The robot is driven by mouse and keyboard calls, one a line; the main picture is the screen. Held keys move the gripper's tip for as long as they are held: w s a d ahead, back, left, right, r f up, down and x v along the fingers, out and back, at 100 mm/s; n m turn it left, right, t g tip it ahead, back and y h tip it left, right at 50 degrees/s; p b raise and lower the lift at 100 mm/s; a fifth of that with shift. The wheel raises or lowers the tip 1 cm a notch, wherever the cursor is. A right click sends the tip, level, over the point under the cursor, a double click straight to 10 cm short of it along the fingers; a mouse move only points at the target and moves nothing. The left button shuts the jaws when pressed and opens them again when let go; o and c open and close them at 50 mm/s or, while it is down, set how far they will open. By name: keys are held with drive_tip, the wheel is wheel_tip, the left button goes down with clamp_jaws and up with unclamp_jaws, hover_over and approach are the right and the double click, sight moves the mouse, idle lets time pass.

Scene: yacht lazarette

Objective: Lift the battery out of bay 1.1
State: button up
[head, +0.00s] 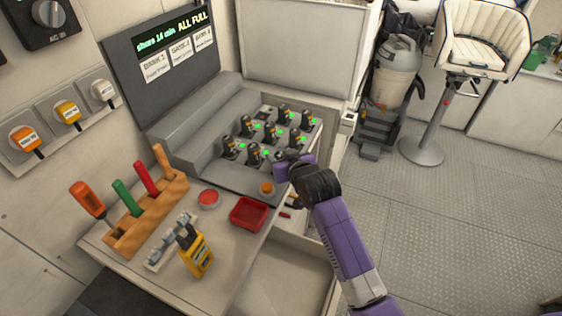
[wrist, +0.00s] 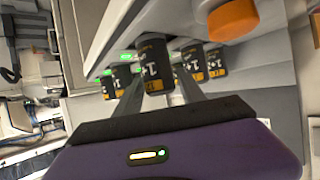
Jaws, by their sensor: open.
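A charging dock (head: 205,170) holds several dark batteries with green lights, standing in their bays. In the wrist view the nearest battery (wrist: 155,66) is black with an orange band and a label that seems to read 1.1. My gripper (wrist: 158,80) is open, with one finger on each side of this battery; I cannot tell whether they touch it. The battery sits at the dock.
An orange knob (wrist: 233,18) is close beside my gripper; it also shows in the head view (head: 267,188). A red tray (head: 249,213), a yellow meter (head: 196,255) and a wooden tool rack (head: 145,220) stand on the bench. Other batteries (wrist: 190,62) stand close behind.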

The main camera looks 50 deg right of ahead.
drive_tip(key=shift+x, duration=1.45)
drive_tip(key=shift+r, duration=0.1)
clamp_jaws()
